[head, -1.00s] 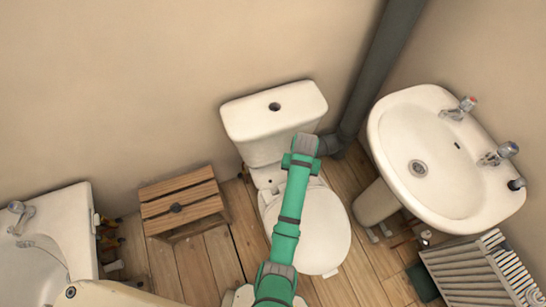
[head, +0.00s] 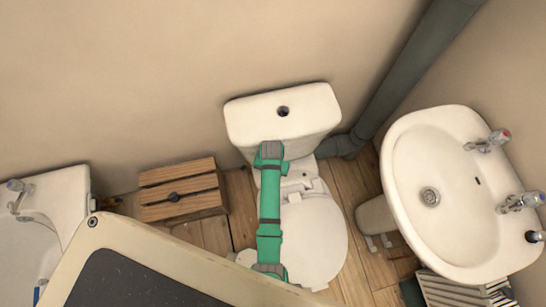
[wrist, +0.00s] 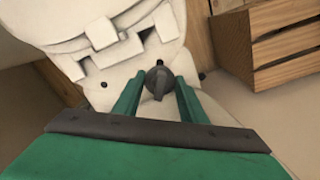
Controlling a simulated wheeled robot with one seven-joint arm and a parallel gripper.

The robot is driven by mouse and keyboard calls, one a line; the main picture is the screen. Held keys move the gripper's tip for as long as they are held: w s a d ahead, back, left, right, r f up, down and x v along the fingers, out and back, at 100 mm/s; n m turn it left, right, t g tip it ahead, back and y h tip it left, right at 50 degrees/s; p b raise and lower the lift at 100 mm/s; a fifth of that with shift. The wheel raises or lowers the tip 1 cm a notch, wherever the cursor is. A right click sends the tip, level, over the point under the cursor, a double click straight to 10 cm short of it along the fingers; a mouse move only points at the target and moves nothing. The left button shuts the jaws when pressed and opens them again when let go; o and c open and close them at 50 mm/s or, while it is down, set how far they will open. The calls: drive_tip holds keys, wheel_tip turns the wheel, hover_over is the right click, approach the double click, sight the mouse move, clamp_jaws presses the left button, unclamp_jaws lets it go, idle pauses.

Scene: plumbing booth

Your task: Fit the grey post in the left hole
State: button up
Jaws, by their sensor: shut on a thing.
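In the wrist view my gripper (wrist: 158,84) has its two green fingers closed on the grey post (wrist: 158,73), a dark piece with a rounded top. The post is in front of the white rear deck of the toilet (wrist: 108,62). One dark hole (wrist: 202,77) shows right of the fingers, on the side of the wooden crate; another (wrist: 103,84) shows left of them. The post appears between these holes; I cannot tell its height above the deck. In the head view my green arm reaches over the toilet (head: 318,235) and hides the fingers and post.
The white cistern (head: 285,128) with a dark top hole stands behind the seat. A wooden crate (head: 180,190) is left of the toilet, a basin (head: 420,170) right, a bathtub (head: 60,195) far left. A grey pipe (head: 410,80) runs behind. Some floorboards are bare.

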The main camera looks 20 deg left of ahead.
drive_tip(key=shift+f, duration=4.05)
drive_tip(key=shift+f, duration=0.15)
drive_tip(key=o, duration=1.2)
drive_tip(key=shift+r, duration=3.8)
